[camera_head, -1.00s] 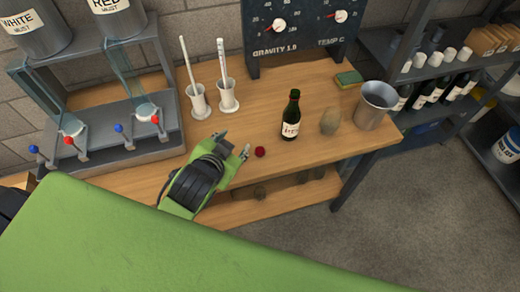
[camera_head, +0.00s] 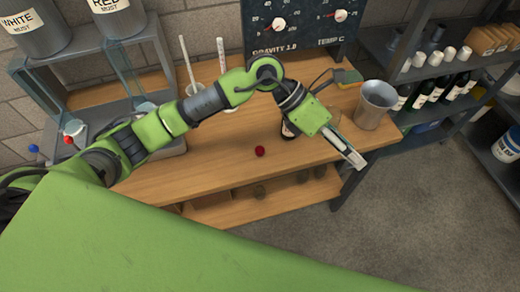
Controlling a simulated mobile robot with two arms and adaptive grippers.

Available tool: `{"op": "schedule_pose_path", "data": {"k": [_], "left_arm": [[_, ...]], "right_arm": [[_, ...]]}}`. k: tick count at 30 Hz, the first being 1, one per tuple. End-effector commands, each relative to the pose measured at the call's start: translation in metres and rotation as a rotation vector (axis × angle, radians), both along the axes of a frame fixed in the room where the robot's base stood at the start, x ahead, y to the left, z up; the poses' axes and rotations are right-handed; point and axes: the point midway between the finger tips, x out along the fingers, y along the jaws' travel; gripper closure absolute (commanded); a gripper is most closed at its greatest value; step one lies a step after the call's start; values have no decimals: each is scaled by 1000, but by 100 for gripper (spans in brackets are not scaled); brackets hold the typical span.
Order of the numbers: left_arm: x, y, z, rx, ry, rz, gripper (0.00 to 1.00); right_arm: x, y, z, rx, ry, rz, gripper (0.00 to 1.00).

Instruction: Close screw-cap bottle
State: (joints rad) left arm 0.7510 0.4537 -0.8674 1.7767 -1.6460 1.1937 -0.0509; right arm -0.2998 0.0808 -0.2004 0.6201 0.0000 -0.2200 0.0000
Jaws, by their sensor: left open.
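The dark bottle (camera_head: 288,131) stands on the wooden bench (camera_head: 215,165). Most of it is hidden behind my left arm and gripper, and only part of its lower body shows. A small dark red screw cap (camera_head: 260,151) lies on the bench, in front of the bottle and to its left. My left gripper (camera_head: 354,159) is open, with its fingers pointing down and right at the bench's front right edge. It appears in front of the bottle, and I see nothing held in it. My right gripper is not in view.
A metal cup (camera_head: 375,105) stands at the bench's right end, near a sponge (camera_head: 348,77). White holders with sticks stand at the back, partly covered by my arm. A shelf with bottles (camera_head: 440,90) is at right. The bench front left of the cap is clear.

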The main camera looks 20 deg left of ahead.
Motion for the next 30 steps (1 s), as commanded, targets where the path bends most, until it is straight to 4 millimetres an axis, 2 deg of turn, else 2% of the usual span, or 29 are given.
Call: {"op": "schedule_pose_path", "data": {"k": [1,3,6,9,12,16,24,26,30], "left_arm": [[15,31,-19,161,-43,-20,58],[33,78,-41,378,-78,-38,58],[54,142,-53,632,-99,-35,58],[67,188,-51,803,-102,-21,58],[73,214,-47,898,-99,-9,58],[74,224,-45,934,-95,-4,58],[73,223,-47,930,-93,-5,58],[73,223,-52,929,-92,-5,58],[71,223,-75,930,-87,-7,58]], "right_arm": [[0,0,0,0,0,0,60],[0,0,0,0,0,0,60],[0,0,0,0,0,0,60],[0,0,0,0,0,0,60],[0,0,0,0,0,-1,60],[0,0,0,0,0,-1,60],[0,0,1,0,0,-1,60],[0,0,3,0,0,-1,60],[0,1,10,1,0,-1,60]]}}
